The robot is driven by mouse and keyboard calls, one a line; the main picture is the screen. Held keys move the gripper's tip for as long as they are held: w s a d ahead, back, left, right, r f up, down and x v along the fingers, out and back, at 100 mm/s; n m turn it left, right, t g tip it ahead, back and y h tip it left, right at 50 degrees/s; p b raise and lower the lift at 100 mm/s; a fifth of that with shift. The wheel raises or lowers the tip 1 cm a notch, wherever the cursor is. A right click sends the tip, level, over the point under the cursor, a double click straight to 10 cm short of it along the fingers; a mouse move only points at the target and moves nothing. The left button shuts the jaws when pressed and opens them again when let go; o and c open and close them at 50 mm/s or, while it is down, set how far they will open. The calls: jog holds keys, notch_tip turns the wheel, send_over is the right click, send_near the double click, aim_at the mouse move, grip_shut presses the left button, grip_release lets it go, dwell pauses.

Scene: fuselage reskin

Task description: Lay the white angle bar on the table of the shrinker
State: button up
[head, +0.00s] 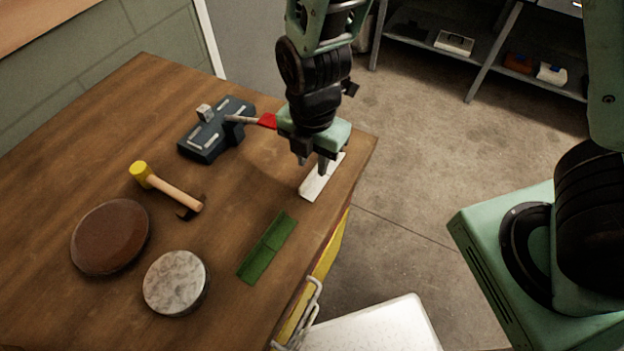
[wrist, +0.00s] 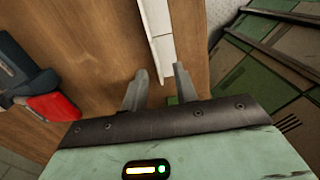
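The white angle bar (head: 315,184) lies on the wooden table near its right edge; it also shows in the wrist view (wrist: 156,28). My gripper (head: 312,165) points down over the far part of the bar. In the wrist view my gripper (wrist: 160,84) is open, with one finger on each side of the bar's near end and a gap beside it. Whether the fingers reach down to table height is hard to tell. The shrinker (head: 203,143), dark blue with a red-ended handle (head: 267,121), stands left of my gripper; its red part (wrist: 52,104) shows in the wrist view.
On the table (head: 80,170) lie a yellow-headed mallet (head: 172,187), a brown round pad (head: 110,236), a grey round block (head: 174,282) and a green strip (head: 266,248). The table between mallet and green strip is clear. Shelves (head: 470,55) stand behind on the right.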

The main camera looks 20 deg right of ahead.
aim_at(310, 175)
jog(key=f, duration=0.4)
jog(key=shift+w+a+f, duration=0.15)
jog(key=shift+a, duration=0.05)
grip_shut()
